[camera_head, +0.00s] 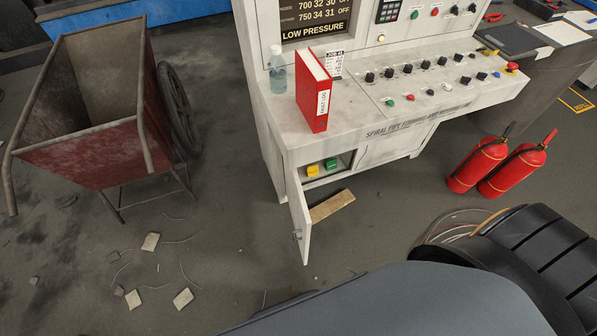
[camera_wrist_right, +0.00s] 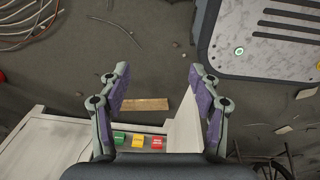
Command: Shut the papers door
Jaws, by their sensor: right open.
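The papers door (camera_head: 299,217) is a white cabinet door low on the front of the white console. It stands swung open, jutting out over the floor, with a small handle on its outer edge. In the right wrist view, the door (camera_wrist_right: 184,124) rises beside the right-hand finger, within the span between the fingers. My right gripper (camera_wrist_right: 158,70) is open and empty. I cannot tell its depth from the door or whether it touches it. Its fingers do not show in the head view. My left gripper is not in view.
The open compartment holds yellow and green blocks (camera_head: 321,168); a red one (camera_wrist_right: 157,142) shows in the wrist view. A wooden plank (camera_head: 331,206) lies beside the door. A red binder (camera_head: 314,90) stands on the console. Fire extinguishers (camera_head: 518,164) stand right, a cart (camera_head: 100,130) left.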

